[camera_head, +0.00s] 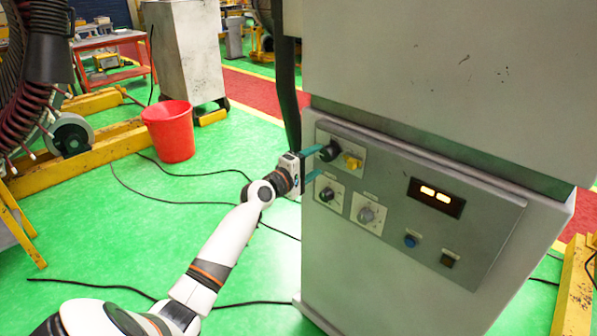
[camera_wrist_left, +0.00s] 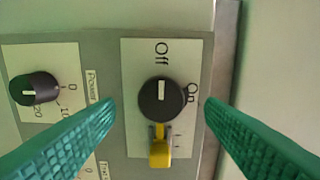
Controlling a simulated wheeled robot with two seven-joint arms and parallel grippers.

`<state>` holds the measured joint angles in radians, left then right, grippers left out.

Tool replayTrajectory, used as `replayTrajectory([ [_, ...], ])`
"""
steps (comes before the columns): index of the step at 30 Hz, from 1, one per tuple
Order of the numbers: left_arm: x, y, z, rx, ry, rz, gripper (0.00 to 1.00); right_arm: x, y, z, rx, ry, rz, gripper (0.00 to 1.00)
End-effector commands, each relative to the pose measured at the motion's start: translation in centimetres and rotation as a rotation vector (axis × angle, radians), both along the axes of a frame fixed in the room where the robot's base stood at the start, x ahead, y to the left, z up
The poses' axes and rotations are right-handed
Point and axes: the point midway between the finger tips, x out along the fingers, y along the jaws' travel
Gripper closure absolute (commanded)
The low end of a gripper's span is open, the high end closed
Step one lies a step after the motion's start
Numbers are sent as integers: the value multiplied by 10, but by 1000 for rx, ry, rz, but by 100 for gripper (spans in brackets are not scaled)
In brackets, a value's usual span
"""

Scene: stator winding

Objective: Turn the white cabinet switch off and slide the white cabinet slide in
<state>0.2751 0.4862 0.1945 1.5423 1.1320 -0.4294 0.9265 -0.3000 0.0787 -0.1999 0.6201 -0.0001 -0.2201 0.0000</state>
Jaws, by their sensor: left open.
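The white cabinet (camera_head: 430,90) stands on the right, with a grey control panel on its front. The black rotary switch (camera_head: 328,150) is at the panel's upper left, and it also shows in the left wrist view (camera_wrist_left: 161,99). Its white mark points up toward "Off" in the wrist view; "On" is at its right. A yellow tab (camera_wrist_left: 160,150) sits below it. My left gripper (camera_head: 316,163) is open at the panel's left edge. In the wrist view its teal fingers (camera_wrist_left: 160,118) are on either side of the switch, apart from it.
The panel also has a black knob (camera_head: 327,194), a grey knob (camera_head: 366,214), a lit display (camera_head: 436,197) and a blue button (camera_head: 410,240). A red bucket (camera_head: 169,131) and black cables lie on the green floor. Open floor is left of the cabinet.

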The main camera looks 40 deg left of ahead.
Motion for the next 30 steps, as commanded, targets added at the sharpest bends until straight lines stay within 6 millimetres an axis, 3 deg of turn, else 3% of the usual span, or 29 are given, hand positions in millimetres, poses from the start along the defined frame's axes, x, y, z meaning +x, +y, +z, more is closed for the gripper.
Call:
replayTrajectory([
  [6,-47,4,-3,3,2,0,37,0,0,-8,0,0,0,100],
  [12,-71,6,-2,1,1,0,37,0,0,-13,0,0,0,100],
  [30,-76,6,0,0,0,0,37,0,-1,-13,-1,0,0,100],
])
